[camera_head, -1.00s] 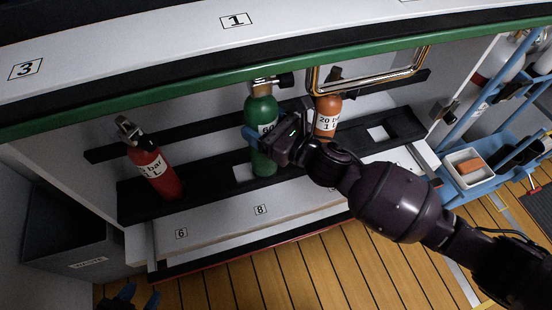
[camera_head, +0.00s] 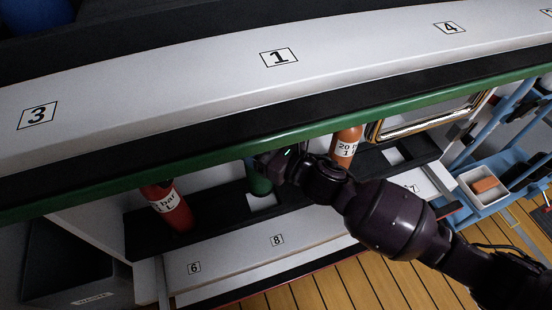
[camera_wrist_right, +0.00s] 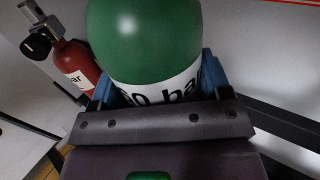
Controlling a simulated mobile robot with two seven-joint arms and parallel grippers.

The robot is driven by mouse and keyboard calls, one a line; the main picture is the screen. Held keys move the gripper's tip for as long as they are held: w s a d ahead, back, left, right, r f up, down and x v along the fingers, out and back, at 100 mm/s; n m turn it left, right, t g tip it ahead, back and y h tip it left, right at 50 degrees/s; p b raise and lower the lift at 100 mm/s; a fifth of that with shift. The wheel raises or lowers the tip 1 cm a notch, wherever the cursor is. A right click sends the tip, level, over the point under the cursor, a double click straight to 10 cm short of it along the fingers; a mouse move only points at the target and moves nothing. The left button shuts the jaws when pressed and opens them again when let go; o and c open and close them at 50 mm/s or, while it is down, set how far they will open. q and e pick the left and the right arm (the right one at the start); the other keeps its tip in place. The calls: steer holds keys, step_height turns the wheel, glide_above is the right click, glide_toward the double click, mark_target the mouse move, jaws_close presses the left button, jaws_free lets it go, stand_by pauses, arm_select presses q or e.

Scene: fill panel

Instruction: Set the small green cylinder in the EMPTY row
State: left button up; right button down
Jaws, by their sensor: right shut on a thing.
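The green cylinder (camera_head: 258,181) stands roughly upright at the black rack (camera_head: 225,205), its upper part hidden behind the green shelf edge in the head view. My right gripper (camera_head: 262,162) is shut on it. In the right wrist view, the green cylinder (camera_wrist_right: 145,40) sits between the blue fingers of my right gripper (camera_wrist_right: 158,80), its white label partly covered. A white square (camera_head: 262,202) on the rack shows just below it. I cannot tell whether its base touches the rack. No row marked EMPTY is readable. My left gripper is out of view.
A red cylinder (camera_head: 168,208) stands to the left and an orange cylinder (camera_head: 346,145) to the right. The green shelf edge (camera_head: 215,169) overhangs the rack. Number plates 6 (camera_head: 194,268) and 8 (camera_head: 277,240) mark the front ledge. A blue-framed cart (camera_head: 470,200) stands at right.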

arm_select(q)
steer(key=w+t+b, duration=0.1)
steer(key=b, duration=0.2)
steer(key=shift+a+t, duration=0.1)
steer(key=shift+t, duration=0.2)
arm_select(e)
step_height(320, 180, down, 8)
arm_select(q)
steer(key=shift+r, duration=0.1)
steer(key=shift+b, duration=0.3)
arm_select(e)
steer(key=shift+f, duration=0.15)
steer(key=shift+c, duration=0.4)
jaws_free()
steer(key=shift+f, duration=0.3)
arm_select(q)
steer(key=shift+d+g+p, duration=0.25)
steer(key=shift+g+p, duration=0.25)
steer(key=shift+p, duration=0.7)
arm_select(e)
steer(key=v, duration=1.2)
steer(key=shift+r, duration=0.15)
